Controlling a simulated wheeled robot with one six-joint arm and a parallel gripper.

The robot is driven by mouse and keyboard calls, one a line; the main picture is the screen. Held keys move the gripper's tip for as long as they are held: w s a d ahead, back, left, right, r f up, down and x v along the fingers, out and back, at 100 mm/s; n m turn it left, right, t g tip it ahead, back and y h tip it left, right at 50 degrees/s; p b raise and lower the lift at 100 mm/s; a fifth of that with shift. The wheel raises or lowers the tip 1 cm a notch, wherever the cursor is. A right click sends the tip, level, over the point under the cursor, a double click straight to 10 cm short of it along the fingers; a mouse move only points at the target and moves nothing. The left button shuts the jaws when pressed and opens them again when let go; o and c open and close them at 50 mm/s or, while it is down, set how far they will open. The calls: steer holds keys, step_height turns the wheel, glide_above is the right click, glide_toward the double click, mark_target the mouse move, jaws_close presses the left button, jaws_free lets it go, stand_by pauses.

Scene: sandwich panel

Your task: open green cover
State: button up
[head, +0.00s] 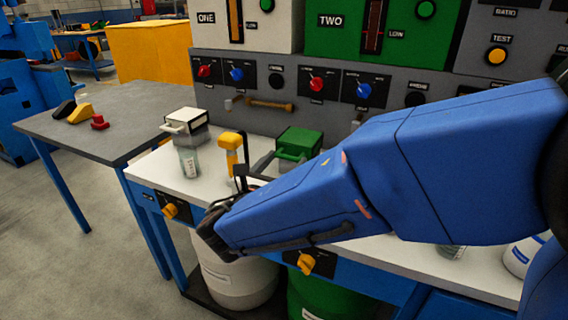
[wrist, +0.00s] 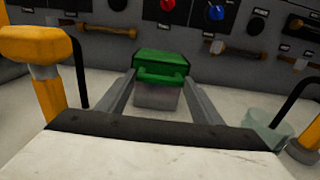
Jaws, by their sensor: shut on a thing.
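The green cover (head: 300,138) is a lid with a bar handle (head: 291,156) at its front. It sits on a small grey box on the white bench top, and looks closed. In the wrist view the green cover (wrist: 160,62) is straight ahead, above the grey box (wrist: 157,97). My gripper (wrist: 160,78) has one finger at each end of the green handle and is shut on it. In the head view my gripper (head: 266,164) reaches the handle from the front left; my blue arm hides part of the bench.
A white-lidded box (head: 187,118) and a yellow-headed tap (head: 230,150) stand left of the green cover. The tap is close beside my gripper. A grey panel with knobs (head: 317,84) rises behind. Yellow valve handles (head: 306,263) stick out from the bench front.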

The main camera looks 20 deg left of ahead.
steer(key=shift+r+g, duration=0.3)
steer(key=shift+r, duration=0.25)
steer(key=w+r+g, duration=0.4)
steer(key=r+g, duration=0.2)
steer(key=r, duration=0.2)
steer(key=shift+w+d+r+g+y, duration=0.2)
steer(key=shift+w+r+g, duration=0.9)
steer(key=shift+w, duration=1.35)
steer(key=shift+w+d+r+g+y, duration=0.25)
steer(key=shift+w+r+g, duration=0.5)
steer(key=shift+w+g, duration=1.2)
steer(key=shift+w+d+r+g+y, duration=0.2)
steer(key=shift+w+r+g, duration=0.7)
steer(key=shift+w, duration=2)
steer(key=shift+d, duration=0.1)
steer(key=o, duration=1.5)
